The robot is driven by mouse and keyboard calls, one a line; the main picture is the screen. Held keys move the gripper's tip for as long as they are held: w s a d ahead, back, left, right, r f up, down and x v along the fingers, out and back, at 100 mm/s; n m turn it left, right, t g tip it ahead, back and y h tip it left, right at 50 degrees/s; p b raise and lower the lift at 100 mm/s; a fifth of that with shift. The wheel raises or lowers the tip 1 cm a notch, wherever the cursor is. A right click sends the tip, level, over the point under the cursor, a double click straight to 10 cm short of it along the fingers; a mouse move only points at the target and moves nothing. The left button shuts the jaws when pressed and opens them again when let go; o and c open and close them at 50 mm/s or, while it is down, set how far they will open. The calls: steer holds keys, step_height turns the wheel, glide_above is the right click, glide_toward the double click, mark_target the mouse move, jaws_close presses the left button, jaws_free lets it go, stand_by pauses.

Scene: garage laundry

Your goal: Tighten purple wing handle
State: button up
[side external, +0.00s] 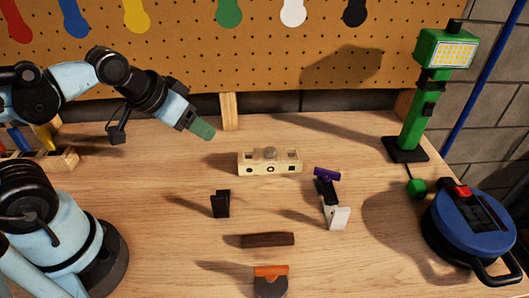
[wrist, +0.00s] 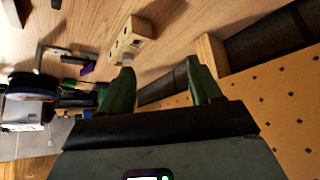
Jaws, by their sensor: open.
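The purple wing handle (side external: 327,173) sits on top of a small black and white fixture (side external: 339,217) right of the table's middle. In the wrist view the purple handle (wrist: 88,68) is small, at the upper left. My gripper (side external: 205,130) is in the air at the upper left, near the pegboard, well away from the handle. Its two green fingers (wrist: 158,72) stand apart in the wrist view with nothing between them.
A pale wooden block (side external: 270,168) with holes lies between my gripper and the handle. A black piece (side external: 221,204), a dark brown bar (side external: 267,240) and an orange-topped scraper (side external: 271,280) lie nearer. A green lamp (side external: 411,130) and blue cable reel (side external: 465,230) stand right.

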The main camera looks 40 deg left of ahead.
steer(key=shift+o, duration=2.3)
steer(key=shift+w+d+r, duration=0.15)
steer(key=shift+w+r, duration=0.05)
steer(key=shift+w, duration=0.05)
steer(key=w+d+r, duration=0.1)
steer(key=w+d+r+g, duration=0.1)
steer(key=w, duration=0.1)
steer(key=w+d+r+n+g, duration=0.1)
steer(key=w+d+r, duration=0.1)
steer(key=shift+w+r+h, duration=0.1)
steer(key=shift+h, duration=0.2)
steer(key=n+g, duration=0.3)
steer(key=g, duration=0.2)
glide_above(328, 170)
step_height(328, 170, down, 3)
step_height(328, 170, down, 12)
steer(key=shift+r, duration=0.15)
steer(key=c, duration=1)
